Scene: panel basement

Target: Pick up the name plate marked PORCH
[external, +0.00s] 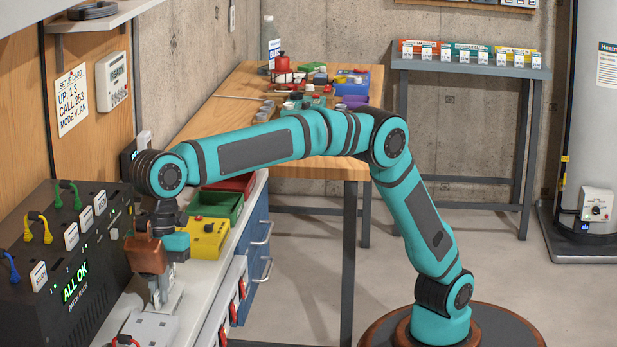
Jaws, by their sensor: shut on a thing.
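My gripper (160,298) points down at the lower left, in front of the black patch rack (95,262). It is shut on a small pale thing, mostly hidden between the fingers; I cannot read any lettering on it or tell for sure that it is the PORCH plate. White name plates sit on the rack's sloped face: one looks like DEN (100,203), and others are at its middle (71,236) and left (39,276). Their small lettering is hard to read. The rack's green display reads ALL OK.
A grey box (150,328) lies just below my gripper. A yellow box (205,238) with a red button and a green tray (217,206) stand to the right on the bench. Yellow, green and blue cables loop on the rack. The wooden table (225,110) behind holds many small items.

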